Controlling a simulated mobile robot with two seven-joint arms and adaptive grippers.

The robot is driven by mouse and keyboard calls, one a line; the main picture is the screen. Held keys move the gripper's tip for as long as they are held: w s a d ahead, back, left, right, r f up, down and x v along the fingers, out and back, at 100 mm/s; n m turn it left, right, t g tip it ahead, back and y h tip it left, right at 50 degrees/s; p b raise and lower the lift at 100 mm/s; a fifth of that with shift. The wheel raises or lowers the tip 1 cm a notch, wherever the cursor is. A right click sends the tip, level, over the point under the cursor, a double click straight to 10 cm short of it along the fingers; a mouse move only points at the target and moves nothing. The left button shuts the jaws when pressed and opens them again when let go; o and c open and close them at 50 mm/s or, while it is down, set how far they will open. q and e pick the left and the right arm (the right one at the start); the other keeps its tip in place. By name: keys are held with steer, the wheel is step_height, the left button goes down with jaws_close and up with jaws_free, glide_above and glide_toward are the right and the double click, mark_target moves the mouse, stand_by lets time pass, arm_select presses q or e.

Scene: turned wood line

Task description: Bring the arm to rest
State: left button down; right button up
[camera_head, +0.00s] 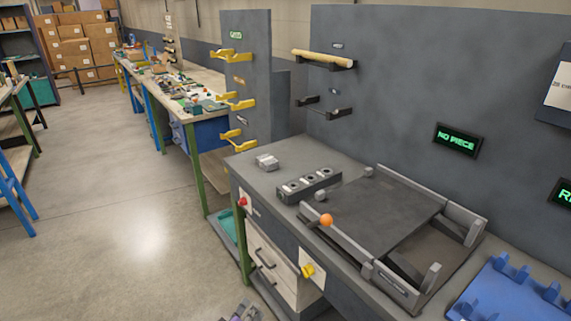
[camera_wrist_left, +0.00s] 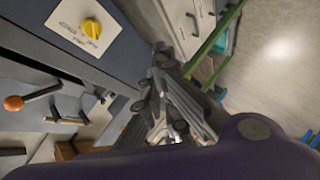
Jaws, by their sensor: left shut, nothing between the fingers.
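My left gripper (camera_head: 243,312) shows only in part at the bottom edge of the head view, low in front of the workbench drawers and over the floor. In the left wrist view the dark fingers of the gripper (camera_wrist_left: 160,72) are together with nothing between them. They are beside the bench front, apart from the yellow knob (camera_wrist_left: 92,28). My right gripper is in neither view.
The grey bench (camera_head: 262,179) carries a machine frame with an orange ball knob (camera_head: 326,220). Its front has a yellow knob (camera_head: 308,270) and drawers (camera_head: 272,262). A blue rack (camera_head: 500,295) stands at right. Open floor (camera_head: 130,230) lies to the left.

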arm_select(q)
steer(key=s+a+f+m+g+y, duration=0.1)
steer(key=s+a+f+m, duration=0.1)
steer(key=s, duration=0.8)
steer(key=s+a+f+m+g+y+p, duration=0.1)
steer(key=s+a, duration=0.4)
steer(key=s, duration=0.6)
steer(key=s+a+f+m+g, duration=0.2)
steer(key=s+m, duration=0.3)
steer(key=s, duration=0.6)
steer(key=shift+s+a+f+m+y+p, duration=0.15)
steer(key=shift+a+f+m+y+p, duration=0.2)
steer(key=shift+a+f, duration=0.5)
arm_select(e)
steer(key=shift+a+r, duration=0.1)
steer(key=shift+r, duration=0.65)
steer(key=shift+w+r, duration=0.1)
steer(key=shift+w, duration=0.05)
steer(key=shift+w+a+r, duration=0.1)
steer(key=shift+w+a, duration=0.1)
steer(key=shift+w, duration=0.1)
arm_select(q)
steer(key=shift+f, duration=0.1)
